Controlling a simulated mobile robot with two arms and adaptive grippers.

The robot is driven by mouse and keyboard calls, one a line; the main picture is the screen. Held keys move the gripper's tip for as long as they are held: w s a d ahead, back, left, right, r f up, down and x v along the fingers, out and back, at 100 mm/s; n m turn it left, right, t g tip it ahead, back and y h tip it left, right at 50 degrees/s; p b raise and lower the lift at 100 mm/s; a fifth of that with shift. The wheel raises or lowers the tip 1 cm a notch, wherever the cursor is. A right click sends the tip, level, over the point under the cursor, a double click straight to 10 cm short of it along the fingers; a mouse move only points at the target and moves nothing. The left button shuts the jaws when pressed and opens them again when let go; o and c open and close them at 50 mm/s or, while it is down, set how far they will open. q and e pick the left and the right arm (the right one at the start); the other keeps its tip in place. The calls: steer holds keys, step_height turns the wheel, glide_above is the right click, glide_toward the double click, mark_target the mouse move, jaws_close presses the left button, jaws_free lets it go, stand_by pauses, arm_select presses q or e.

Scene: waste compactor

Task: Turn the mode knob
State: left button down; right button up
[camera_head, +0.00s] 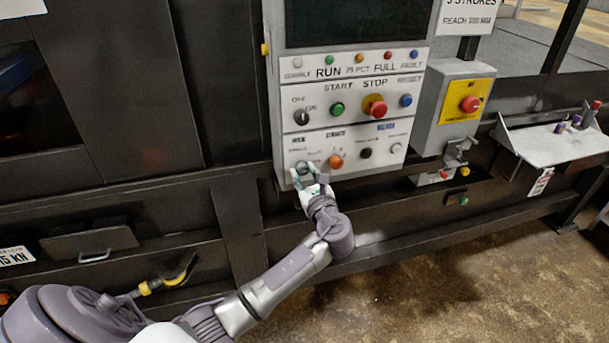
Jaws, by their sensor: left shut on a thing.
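The control panel (358,110) is light grey and stands upright on the dark machine. The mode knob (302,167) sits at the left end of its lowest row, largely hidden by my fingers. My left gripper (305,174) reaches up to it from below and is shut on it, one finger on each side. The way the knob points cannot be made out. My right gripper is not in view.
Close by are an orange knob (336,161), a black knob (365,153) and the OFF/ON switch (302,117). A red stop button (377,108) sticks out above. A box with a red emergency button (469,104) stands to the right, then a shelf (560,142).

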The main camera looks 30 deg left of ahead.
arm_select(q)
steer(key=n+b, duration=0.2)
steer(key=n, duration=0.2)
steer(key=shift+f+b, duration=0.15)
steer(key=shift+b, duration=0.15)
steer(key=n+b, duration=0.3)
steer(key=n, duration=0.1)
steer(key=shift+n, duration=0.3)
steer(key=n+b, duration=0.4)
steer(key=shift+h, duration=0.3)
steer(key=shift+r+n+b, duration=0.2)
steer(key=shift+n+b, duration=1.25)
steer(key=shift+n, duration=0.75)
steer(key=c, duration=0.8)
jaws_free()
steer(key=shift+o, duration=0.2)
steer(key=shift+d, duration=0.1)
steer(key=v, duration=0.7)
